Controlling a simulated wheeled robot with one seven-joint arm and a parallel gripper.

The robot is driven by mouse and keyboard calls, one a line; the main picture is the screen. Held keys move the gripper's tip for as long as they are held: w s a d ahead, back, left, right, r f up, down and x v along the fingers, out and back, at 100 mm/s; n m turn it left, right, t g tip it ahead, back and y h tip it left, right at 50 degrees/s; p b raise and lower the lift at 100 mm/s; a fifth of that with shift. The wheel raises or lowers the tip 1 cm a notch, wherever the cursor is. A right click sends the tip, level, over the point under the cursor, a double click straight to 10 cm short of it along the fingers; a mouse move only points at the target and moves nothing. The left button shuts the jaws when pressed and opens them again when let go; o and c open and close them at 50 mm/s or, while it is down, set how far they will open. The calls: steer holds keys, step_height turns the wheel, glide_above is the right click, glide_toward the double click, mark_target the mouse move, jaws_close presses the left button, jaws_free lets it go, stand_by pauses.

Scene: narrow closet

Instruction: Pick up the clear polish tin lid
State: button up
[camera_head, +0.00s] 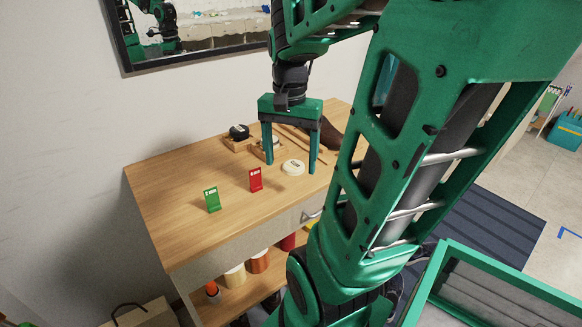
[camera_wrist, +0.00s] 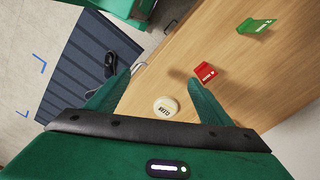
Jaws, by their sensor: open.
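A round cream lid (camera_head: 293,167) with dark lettering lies flat on the wooden table top (camera_head: 150,185). It fits the clear polish tin lid, but I cannot read the lettering surely. In the wrist view the lid (camera_wrist: 166,108) shows between my fingers, nearer their bases than their tips. My gripper (camera_head: 291,168) is open, pointing down over the table around the lid's place, with nothing held. Its fingers also show in the wrist view (camera_wrist: 160,76). The exact height of the fingertips above the table is hard to tell.
A red card (camera_head: 255,180) and a green card (camera_head: 212,200) stand on the table left of the lid. The table's left part is clear.

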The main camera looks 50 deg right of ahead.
steer(key=w+d+r+m, duration=0.1)
steer(key=w+d+m, duration=0.5)
steer(key=d+m, duration=0.35)
glide_above(293, 165)
steer(key=f, duration=0.5)
steer(key=shift+s+d+f, duration=0.15)
steer(key=shift+s+d, duration=0.1)
steer(key=shift+s, duration=0.05)
steer(key=shift+w+a+f, duration=0.1)
steer(key=shift+w+f, duration=0.05)
steer(key=shift+f, duration=1.15)
steer(key=shift+w+f, duration=0.15)
steer(key=shift+f, duration=1.15)
steer(key=c, duration=1.1)
